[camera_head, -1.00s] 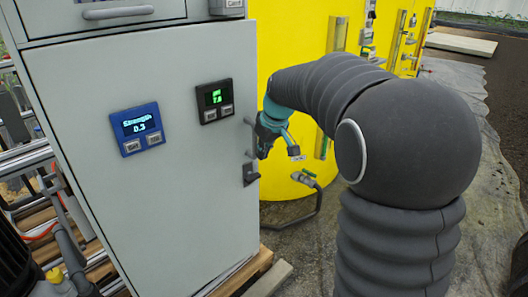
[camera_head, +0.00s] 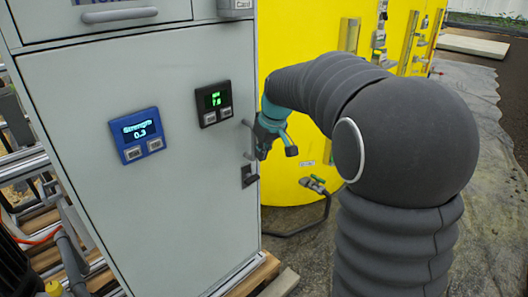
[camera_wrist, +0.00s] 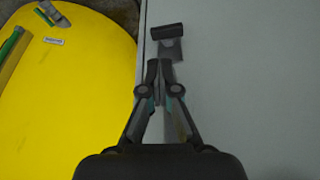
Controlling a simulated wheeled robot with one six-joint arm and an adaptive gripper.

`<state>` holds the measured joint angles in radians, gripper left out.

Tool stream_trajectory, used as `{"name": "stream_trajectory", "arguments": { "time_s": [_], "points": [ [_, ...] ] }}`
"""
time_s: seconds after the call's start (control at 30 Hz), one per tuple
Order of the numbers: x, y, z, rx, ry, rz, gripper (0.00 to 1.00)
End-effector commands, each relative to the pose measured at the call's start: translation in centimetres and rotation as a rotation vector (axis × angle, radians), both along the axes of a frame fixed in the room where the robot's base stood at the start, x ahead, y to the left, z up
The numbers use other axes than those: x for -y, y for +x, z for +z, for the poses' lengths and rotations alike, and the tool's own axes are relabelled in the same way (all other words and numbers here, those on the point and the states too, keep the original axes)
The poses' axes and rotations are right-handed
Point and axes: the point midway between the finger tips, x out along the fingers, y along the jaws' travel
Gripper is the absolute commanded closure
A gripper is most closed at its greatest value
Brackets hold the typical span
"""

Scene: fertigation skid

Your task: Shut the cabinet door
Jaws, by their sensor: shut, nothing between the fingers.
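The cabinet door (camera_head: 90,90) is a large pale grey panel facing me, and it looks flush or nearly flush with its cabinet; a small gap I cannot tell. A dark latch (camera_head: 249,175) sits near its right edge, with a grey bar handle (camera_head: 247,138) above it. In the wrist view the door (camera_wrist: 250,80) fills the right side, with the dark latch (camera_wrist: 168,40) ahead of the fingertips. My gripper (camera_wrist: 160,65) is shut and empty, in front of the door near its free edge. In the head view my gripper (camera_head: 262,152) is beside the handle; whether it touches is unclear.
A yellow tank (camera_head: 285,180) stands right of the cabinet, with valves on it. A drawer (camera_head: 110,15) is above the door. Blue (camera_head: 137,135) and black (camera_head: 214,102) display units are on the door. Pipes and a rack stand at left. A wooden pallet (camera_head: 255,275) lies underneath.

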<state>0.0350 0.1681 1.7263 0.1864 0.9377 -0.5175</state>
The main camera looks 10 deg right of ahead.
Motion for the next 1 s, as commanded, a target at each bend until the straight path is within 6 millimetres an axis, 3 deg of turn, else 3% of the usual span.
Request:
{"name": "stream_trajectory", "arguments": {
  "time_s": [0.03, 0.17, 0.47, 0.7, 1.0],
  "points": [
    [-0.5, 1.0, 0.5, 0.034, 0.008, -0.002, 1.00],
    [-0.5, 0.8, 0.5, 0.033, 0.008, 0.000, 1.00],
    [2.6, -1.8, 0.4, 0.013, 0.005, 0.000, 1.00],
    [3.9, -3.3, 5.2, 0.013, 0.003, 0.003, 1.00],
    [4.8, -4.5, 9.1, 0.009, 0.002, 0.009, 1.00]
  ]
}}
